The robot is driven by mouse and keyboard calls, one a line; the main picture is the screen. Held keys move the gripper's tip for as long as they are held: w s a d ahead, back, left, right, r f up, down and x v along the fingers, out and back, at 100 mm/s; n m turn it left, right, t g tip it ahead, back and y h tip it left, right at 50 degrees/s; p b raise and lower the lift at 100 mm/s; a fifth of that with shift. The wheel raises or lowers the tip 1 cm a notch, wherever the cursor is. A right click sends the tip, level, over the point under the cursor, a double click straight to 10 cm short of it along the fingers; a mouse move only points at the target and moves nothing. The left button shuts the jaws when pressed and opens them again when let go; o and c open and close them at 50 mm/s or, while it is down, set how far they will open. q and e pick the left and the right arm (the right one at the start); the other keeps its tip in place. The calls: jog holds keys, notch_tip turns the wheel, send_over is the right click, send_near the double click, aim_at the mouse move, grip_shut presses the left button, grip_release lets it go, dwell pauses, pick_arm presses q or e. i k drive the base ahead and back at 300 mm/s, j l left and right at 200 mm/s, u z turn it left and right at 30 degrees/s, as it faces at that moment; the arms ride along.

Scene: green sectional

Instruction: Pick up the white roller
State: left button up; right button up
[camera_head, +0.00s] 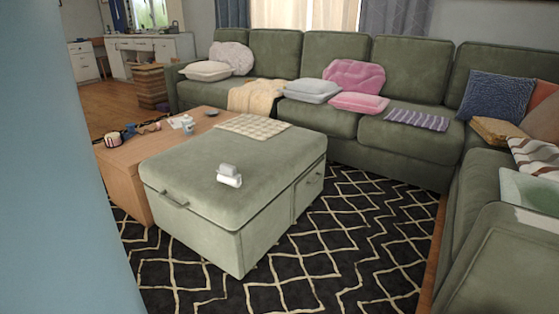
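What looks like the white roller (229,181) lies on top of the green ottoman (195,215), near the middle of its cushion. A small grey block-like piece (228,170) sits right behind it; I cannot tell whether the two are joined. Neither of my grippers is in the head view.
A wooden table (125,170) with small items stands against the ottoman's left side. A green sectional sofa (400,140) wraps the back and right. A patterned black rug (340,250) lies clear in front. A blue surface (50,200) fills the left edge.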

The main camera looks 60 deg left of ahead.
aim_at(227, 174)
jog(key=u, duration=2.25)
jog(key=z, duration=1.55)
jog(key=u, duration=1.55)
jog(key=i+l, duration=0.45)
jog(key=i, duration=0.15)
jog(key=i+l, duration=0.5)
jog(key=i, duration=0.15)
